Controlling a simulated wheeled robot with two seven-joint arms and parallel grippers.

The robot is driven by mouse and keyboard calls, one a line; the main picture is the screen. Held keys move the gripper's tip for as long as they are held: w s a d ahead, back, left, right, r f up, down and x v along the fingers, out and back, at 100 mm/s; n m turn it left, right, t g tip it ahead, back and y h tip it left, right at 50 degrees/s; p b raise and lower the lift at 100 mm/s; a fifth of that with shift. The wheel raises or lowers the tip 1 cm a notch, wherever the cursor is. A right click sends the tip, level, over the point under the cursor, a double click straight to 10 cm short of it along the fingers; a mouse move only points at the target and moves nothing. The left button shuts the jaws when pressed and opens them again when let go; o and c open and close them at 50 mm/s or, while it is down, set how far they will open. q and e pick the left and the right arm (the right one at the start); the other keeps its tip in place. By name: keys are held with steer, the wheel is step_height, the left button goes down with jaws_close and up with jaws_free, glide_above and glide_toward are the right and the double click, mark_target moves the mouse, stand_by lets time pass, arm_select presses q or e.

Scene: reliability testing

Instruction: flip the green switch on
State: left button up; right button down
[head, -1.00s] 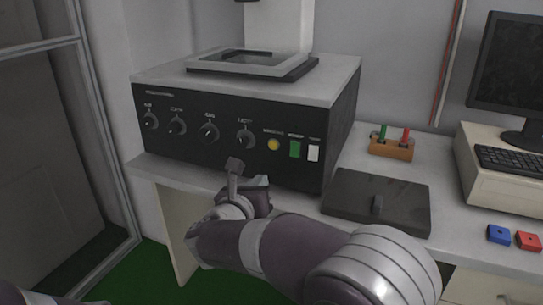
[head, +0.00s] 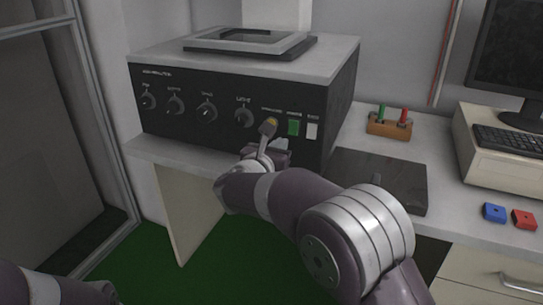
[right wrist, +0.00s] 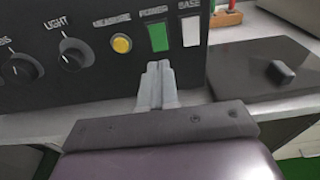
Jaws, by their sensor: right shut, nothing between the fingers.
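The green switch (head: 293,128) is on the right part of the black front panel of the machine (head: 215,110). In the right wrist view the green switch (right wrist: 158,37), labelled POWER, sits between a yellow round button (right wrist: 122,44) and a white switch (right wrist: 190,31). My right gripper (head: 284,143) is in front of the panel, just below the green switch. In the right wrist view its fingers (right wrist: 156,68) are together and empty, pointing at the panel under the green switch. I cannot tell whether they touch the panel. My left gripper is not in view.
Several black knobs (head: 206,112) line the panel left of the switches. A dark flat box (head: 385,178) lies on the table right of the machine. Behind it is a wooden holder (head: 390,126) with a green and a red piece. Blue (head: 494,212) and red (head: 525,219) blocks lie at right.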

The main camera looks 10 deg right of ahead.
mark_target(292, 134)
steer(key=x, duration=0.6)
steer(key=shift+s, duration=0.1)
